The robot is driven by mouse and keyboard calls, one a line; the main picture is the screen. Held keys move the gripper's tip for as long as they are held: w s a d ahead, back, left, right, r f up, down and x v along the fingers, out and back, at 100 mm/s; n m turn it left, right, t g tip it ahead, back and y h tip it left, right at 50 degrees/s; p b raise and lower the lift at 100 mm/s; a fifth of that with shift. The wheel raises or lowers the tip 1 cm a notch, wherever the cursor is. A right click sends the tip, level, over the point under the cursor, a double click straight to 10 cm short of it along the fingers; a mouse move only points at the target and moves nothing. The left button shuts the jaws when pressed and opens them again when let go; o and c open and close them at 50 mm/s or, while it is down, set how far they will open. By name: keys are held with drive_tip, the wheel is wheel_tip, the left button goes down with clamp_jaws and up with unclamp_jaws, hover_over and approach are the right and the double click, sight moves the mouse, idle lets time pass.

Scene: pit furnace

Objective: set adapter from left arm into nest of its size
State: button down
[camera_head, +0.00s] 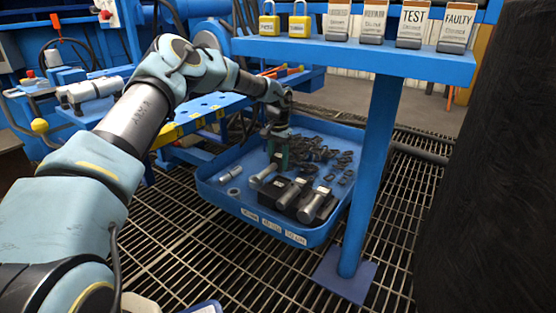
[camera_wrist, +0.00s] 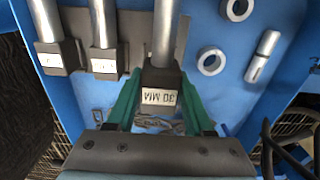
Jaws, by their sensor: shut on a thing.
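My gripper (camera_head: 277,155) reaches down into a blue tray (camera_head: 232,206). In the wrist view its green fingers (camera_wrist: 158,105) are shut on the dark block of an adapter marked 30 MM (camera_wrist: 160,77), with a silver shaft. That adapter (camera_head: 263,176) also shows in the head view, at the left of a row. Two similar adapters, a middle one (camera_head: 291,192) and a right one (camera_head: 317,206), lie beside it; their labels in the wrist view are too small to read surely. A grey plate (camera_wrist: 130,28) shows beneath the row. Whether the held adapter is seated in a nest, I cannot tell.
Two rings (camera_wrist: 211,61) and a loose silver cylinder (camera_wrist: 263,55) lie in the tray. Dark chain or shackles (camera_head: 325,152) fill its back right. A blue post (camera_head: 372,170) and a shelf (camera_head: 340,52) with tags and padlocks stand close at the right.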

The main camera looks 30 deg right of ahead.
sight(278, 168)
drive_tip(key=shift+f+b, duration=1.65)
drive_tip(key=shift+f, duration=0.95)
drive_tip(key=shift+p, duration=0.9)
drive_tip(key=shift+f, duration=0.9)
